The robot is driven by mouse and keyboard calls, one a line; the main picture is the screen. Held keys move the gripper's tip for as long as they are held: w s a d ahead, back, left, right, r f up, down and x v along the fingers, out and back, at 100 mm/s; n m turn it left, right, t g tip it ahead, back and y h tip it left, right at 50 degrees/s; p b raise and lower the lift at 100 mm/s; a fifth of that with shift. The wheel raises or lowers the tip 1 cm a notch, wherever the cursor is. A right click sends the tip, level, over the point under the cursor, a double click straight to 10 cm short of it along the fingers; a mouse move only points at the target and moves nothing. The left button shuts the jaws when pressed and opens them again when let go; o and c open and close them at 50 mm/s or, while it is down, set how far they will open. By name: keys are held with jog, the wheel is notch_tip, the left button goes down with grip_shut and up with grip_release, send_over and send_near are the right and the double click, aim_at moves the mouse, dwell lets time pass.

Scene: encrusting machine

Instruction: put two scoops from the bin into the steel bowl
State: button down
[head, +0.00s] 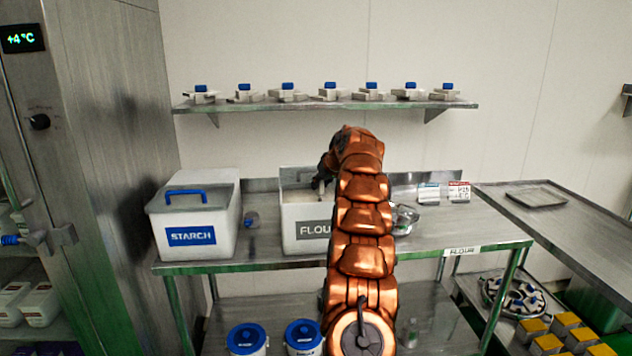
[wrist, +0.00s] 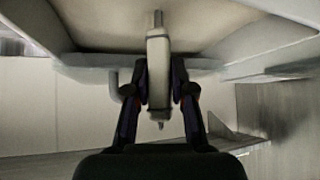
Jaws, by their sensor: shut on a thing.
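The open white flour bin (head: 288,215) stands on the steel table with pale flour (head: 298,194) inside. My gripper (head: 322,182) is over the bin, partly hidden by my copper arm. In the wrist view, the two dark fingers of my gripper (wrist: 159,85) are shut on the pale handle of a scoop (wrist: 159,65). The handle's far end points towards the flour (wrist: 110,22). The scoop's bowl is not visible, so I cannot tell whether it holds flour. The steel bowl (head: 406,217) is on the table right of the bin, partly behind my arm.
A lidded starch bin (head: 195,215) stands to the left, with a small blue-ended object (head: 251,218) beside it. A wall shelf (head: 325,105) with several blue-topped items is above. Small cards (head: 445,192) stand behind the bowl. The table's right part (head: 470,225) is clear.

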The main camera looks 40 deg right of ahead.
jog(key=shift+s+d+r+p, duration=0.1)
jog(key=shift+d+r+p, duration=0.2)
jog(key=shift+d, duration=0.2)
jog(key=shift+a+f+h+b, duration=0.25)
jog(key=shift+f+b, duration=0.25)
jog(key=shift+b, duration=0.7)
jog(key=shift+a+f+n+h+b, duration=0.1)
jog(key=shift+a+n+h+b, duration=0.75)
jog(key=shift+b, duration=1.7)
